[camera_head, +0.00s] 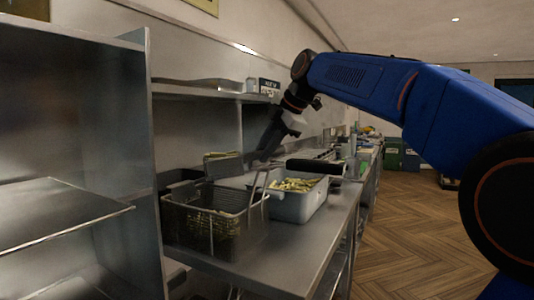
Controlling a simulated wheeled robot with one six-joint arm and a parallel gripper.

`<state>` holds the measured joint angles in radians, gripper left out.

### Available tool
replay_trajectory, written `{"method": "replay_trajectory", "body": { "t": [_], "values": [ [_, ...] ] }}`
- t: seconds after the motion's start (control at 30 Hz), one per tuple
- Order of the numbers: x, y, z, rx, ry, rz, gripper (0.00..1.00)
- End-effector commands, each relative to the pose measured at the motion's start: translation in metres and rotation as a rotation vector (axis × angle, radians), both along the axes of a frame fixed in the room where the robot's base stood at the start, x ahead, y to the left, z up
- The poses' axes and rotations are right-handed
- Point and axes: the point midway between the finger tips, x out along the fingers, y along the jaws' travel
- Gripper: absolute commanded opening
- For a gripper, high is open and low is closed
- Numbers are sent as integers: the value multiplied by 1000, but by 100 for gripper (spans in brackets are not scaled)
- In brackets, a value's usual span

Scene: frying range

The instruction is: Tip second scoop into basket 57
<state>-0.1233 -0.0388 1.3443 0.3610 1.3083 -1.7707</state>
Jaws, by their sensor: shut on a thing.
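My gripper (266,153) is above the back edge of the counter, shut on the handle end of a metal scoop. The scoop (224,167) is held above and behind the wire basket, with fries showing at its top edge. The wire fryer basket (172,217) stands at the front left of the counter, with fries low inside it. I cannot read a number on it. A grey pan (296,209) of fries stands directly right of the basket. The gripper's fingertips are small and dark in this view.
A dark container (175,178) sits behind the basket. A black cylindrical thing (314,166) lies behind the pan. A steel rack (70,150) stands close on the left. A wall shelf (205,91) runs above the counter. The counter front (285,245) is bare; open floor lies right.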

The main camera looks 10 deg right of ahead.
Motion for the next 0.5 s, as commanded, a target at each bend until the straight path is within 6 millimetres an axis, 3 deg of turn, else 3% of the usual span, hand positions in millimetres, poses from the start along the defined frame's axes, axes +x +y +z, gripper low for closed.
{"method": "replay_trajectory", "body": {
  "t": [0.5],
  "values": [
    [-3,24,44,-247,-33,3,0]
  ]
}}
